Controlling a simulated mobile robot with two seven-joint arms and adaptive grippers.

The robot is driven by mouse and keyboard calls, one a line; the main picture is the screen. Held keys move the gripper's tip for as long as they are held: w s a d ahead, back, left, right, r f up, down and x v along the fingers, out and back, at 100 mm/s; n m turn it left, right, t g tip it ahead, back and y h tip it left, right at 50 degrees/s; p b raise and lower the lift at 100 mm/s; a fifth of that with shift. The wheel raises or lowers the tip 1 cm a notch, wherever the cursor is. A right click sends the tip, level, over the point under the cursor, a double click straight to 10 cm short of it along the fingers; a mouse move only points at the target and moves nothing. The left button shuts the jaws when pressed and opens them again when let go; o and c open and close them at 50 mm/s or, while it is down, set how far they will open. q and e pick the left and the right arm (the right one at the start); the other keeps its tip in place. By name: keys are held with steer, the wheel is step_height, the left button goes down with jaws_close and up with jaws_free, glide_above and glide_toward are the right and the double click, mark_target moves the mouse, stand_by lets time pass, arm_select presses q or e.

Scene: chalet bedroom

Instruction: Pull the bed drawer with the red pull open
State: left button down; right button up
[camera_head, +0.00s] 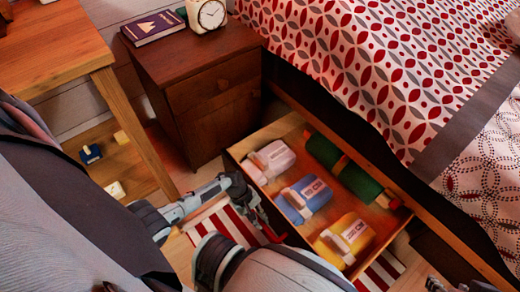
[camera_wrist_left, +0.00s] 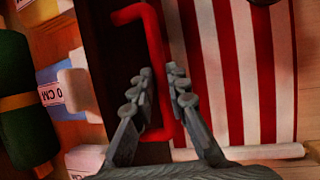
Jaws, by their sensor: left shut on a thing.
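The bed drawer (camera_head: 301,169) stands pulled out from under the bed, its inside open to view. The red pull (camera_wrist_left: 153,45) is a bent red bar on the dark drawer front; part of it shows in the head view (camera_head: 271,235). My left gripper (camera_head: 258,212) is at the drawer front. In the left wrist view, its two fingers (camera_wrist_left: 154,85) are shut on the red pull, one on each side. My right gripper (camera_head: 452,286) shows only partly at the lower right edge, away from the drawer; its jaws cannot be made out.
The drawer holds white, blue and yellow packs (camera_head: 305,198) and a green roll (camera_head: 342,166). A red-and-white striped rug (camera_head: 228,222) lies before it. A brown nightstand (camera_head: 205,95) stands beside the drawer; a wooden table (camera_head: 55,45) is at left. The bed (camera_head: 370,60) overhangs behind.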

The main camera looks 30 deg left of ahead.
arm_select(q)
steer(key=c, duration=1.5)
jaws_free()
steer(key=v, duration=1.2)
steer(key=s+r+m+t+y+p, duration=0.1)
steer(key=s+r+m+y, duration=0.1)
steer(key=r+m, duration=0.2)
steer(key=s+r+m+y+p, duration=0.2)
steer(key=r+m, duration=0.3)
steer(key=m, duration=0.1)
steer(key=s+a+r+m+t+y+p, duration=0.1)
steer(key=s+r+m+y+p, duration=0.1)
steer(key=r+m, duration=0.3)
steer(key=shift+s+r+t, duration=0.1)
steer(key=shift+s+t, duration=0.2)
steer(key=shift+s, duration=0.3)
arm_select(e)
steer(key=s+d+f+g, duration=0.1)
steer(key=f, duration=0.4)
steer(key=s+d+f+g, duration=0.1)
steer(key=d+f+g, duration=0.1)
steer(key=f, duration=0.4)
steer(key=shift+s+f, duration=0.15)
steer(key=shift+s, duration=0.15)
